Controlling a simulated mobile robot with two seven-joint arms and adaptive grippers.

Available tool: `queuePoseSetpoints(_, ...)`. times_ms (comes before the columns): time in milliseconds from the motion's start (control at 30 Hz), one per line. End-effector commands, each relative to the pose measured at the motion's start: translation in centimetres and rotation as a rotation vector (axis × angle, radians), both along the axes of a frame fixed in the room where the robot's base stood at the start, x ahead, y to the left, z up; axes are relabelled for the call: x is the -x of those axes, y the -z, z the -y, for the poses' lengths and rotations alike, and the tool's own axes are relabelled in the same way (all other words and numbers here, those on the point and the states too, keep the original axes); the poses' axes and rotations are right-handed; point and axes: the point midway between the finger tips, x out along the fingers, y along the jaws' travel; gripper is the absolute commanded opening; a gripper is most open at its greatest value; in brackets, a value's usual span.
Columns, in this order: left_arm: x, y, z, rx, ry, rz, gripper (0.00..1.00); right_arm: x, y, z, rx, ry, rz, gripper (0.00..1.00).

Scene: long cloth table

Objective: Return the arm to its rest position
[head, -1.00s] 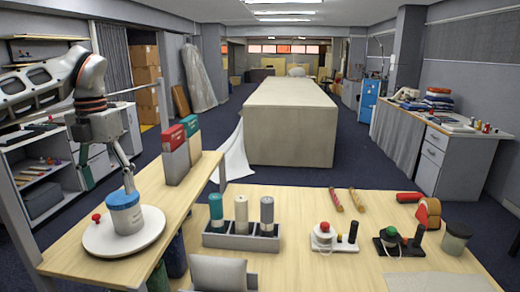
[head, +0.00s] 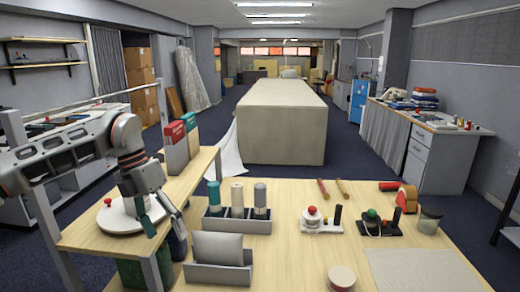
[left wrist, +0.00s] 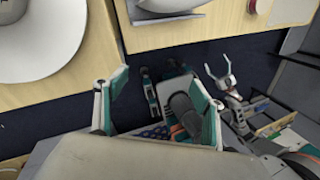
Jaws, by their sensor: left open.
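My left arm (head: 85,150) comes in from the left in the head view. Its left gripper (head: 163,222) points down beside the white round turntable (head: 112,222) on the side bench, partly in front of it. In the left wrist view the left gripper (left wrist: 158,105) is open, with its two teal-edged fingers wide apart and nothing between them. Dark floor and parts of my own body show below. My right gripper (left wrist: 219,72) appears small in the left wrist view, with its fingers apart and empty; it is outside the head view.
The side bench (head: 75,235) and main table (head: 290,255) edges are close to my left gripper. A grey bin with a cushion (head: 218,248) stands at the main table's near left. A round tub (head: 342,278) sits near the front, beside a pale mat (head: 425,272).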

Motion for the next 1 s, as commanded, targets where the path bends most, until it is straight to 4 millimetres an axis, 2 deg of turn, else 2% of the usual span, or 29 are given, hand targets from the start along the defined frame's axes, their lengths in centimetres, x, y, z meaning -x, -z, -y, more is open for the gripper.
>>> queuePoseSetpoints(33, 0.9, 2.2, 2.7, 0.067, 0.042, -0.024, 0.69, 0.1, 0.0, 0.0, -0.001, 0.001, -0.001, 0.76)
queuePoseSetpoints(100, 2.2, 4.3, 6.6, 0.176, 0.088, -0.046, 0.69, 0.4, 0.2, -0.1, -0.003, 0.002, -0.008, 0.76)
queuePoseSetpoints(200, 4.4, 6.5, 12.0, 0.347, 0.130, -0.079, 0.69, 0.8, 0.5, -0.2, -0.004, 0.003, -0.015, 0.76)
queuePoseSetpoints(333, 7.2, 7.8, 18.3, 0.579, 0.134, -0.125, 0.69, 0.8, 0.5, -0.2, -0.005, 0.003, -0.015, 0.76)
queuePoseSetpoints(500, 10.3, 7.5, 24.8, 0.887, 0.054, -0.196, 0.69, 0.8, 0.4, -0.3, -0.005, 0.002, -0.015, 0.76)
queuePoseSetpoints(600, 11.2, 6.7, 27.4, 1.060, -0.037, -0.240, 0.69, 0.8, 0.4, -0.3, -0.006, 0.002, -0.015, 0.76)
queuePoseSetpoints(733, 11.4, 5.6, 29.1, 1.267, -0.205, -0.300, 0.69, 0.8, 0.4, -0.3, -0.005, 0.001, -0.014, 0.76)
queuePoseSetpoints(867, 10.4, 5.2, 29.2, 1.444, -0.424, -0.362, 0.69, 0.7, 0.4, -0.3, -0.004, 0.000, -0.014, 0.76)
queuePoseSetpoints(1000, 8.6, 6.3, 27.4, 1.591, -0.710, -0.429, 0.69, 0.7, 0.4, -0.2, -0.001, -0.003, -0.013, 0.76)
